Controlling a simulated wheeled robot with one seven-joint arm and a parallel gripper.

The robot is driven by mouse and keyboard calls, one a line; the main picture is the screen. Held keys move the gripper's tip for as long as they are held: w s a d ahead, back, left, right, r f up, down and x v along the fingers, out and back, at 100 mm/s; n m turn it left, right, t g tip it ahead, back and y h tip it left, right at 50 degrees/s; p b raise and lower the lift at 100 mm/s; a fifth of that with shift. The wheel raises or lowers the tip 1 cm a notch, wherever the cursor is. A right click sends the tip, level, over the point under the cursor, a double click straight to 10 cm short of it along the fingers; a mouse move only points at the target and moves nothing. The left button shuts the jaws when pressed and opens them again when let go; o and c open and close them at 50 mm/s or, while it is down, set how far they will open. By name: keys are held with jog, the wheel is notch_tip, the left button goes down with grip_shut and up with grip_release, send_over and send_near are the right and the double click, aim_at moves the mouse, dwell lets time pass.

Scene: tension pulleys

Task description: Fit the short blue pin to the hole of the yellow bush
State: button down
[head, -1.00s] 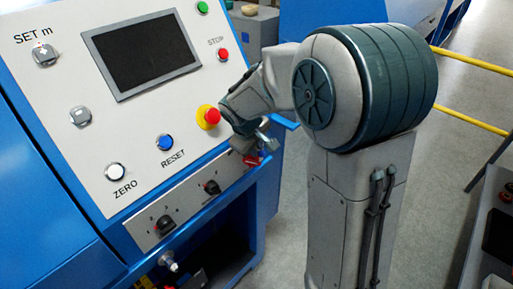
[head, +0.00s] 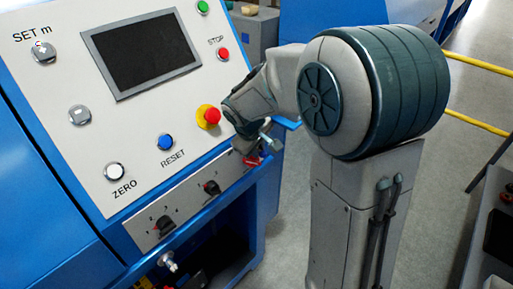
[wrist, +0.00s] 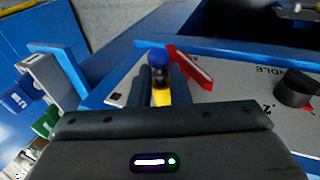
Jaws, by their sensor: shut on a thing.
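In the wrist view my gripper (wrist: 161,82) is shut on a small piece, with its two dark fingers close together at the panel's upper edge. A rounded blue end of what looks like the short blue pin (wrist: 158,57) shows at the fingertips. A yellow part (wrist: 161,97), perhaps the yellow bush, shows between the fingers, nearer the palm. I cannot tell how the blue and yellow parts are joined or whether a hole is there; the fingers hide it. In the head view my gripper (head: 252,150) is small, beside the console's right edge, and the held piece is unclear.
A red piece (wrist: 190,68) lies right beside the fingers. A black knob (wrist: 293,88) stands on the grey panel to the right. Blue and green labelled blocks (wrist: 45,122) are at left. The console's screen (head: 140,55) and red-yellow stop button (head: 208,116) stand left of my arm.

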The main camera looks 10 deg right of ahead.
jog(key=shift+w+a, duration=0.15)
jog(key=shift+w+a, duration=0.1)
dwell(0.4)
jog(key=shift+s, duration=0.2)
jog(key=shift+s+b, duration=0.1)
jog(key=shift+b, duration=0.25)
dwell(0.5)
jog(key=shift+w, duration=0.2)
jog(key=shift+w, duration=0.1)
dwell(0.3)
jog(key=shift+s+d, duration=0.2)
jog(key=shift+s, duration=0.05)
dwell(0.8)
